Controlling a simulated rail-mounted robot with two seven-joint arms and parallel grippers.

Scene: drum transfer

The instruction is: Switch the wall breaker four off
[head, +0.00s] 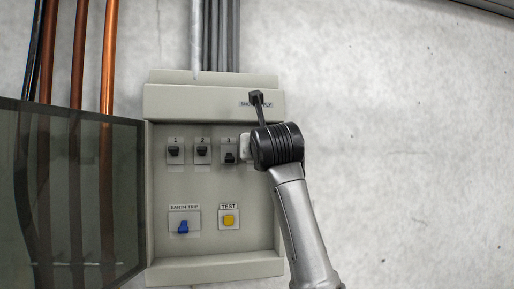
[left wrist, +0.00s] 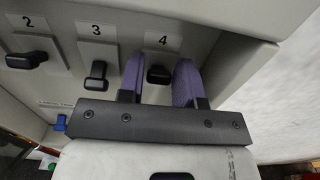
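The grey wall breaker box (head: 160,240) has a row of black switches. Breaker four (left wrist: 158,74) sits below its "4" label in the left wrist view. My left gripper (left wrist: 160,64) is open, with one purple finger on each side of this lever and small gaps visible. In the head view my left arm hides breaker four and the fingertips. My right gripper is not in view.
Breakers one (head: 174,151) and two (head: 202,151) look alike; breaker three's (head: 230,157) lever sits lower. Below are a blue earth trip switch (head: 183,227) and yellow test button (head: 229,219). A tinted cover (head: 70,200) stands open at left. The wall at right is clear.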

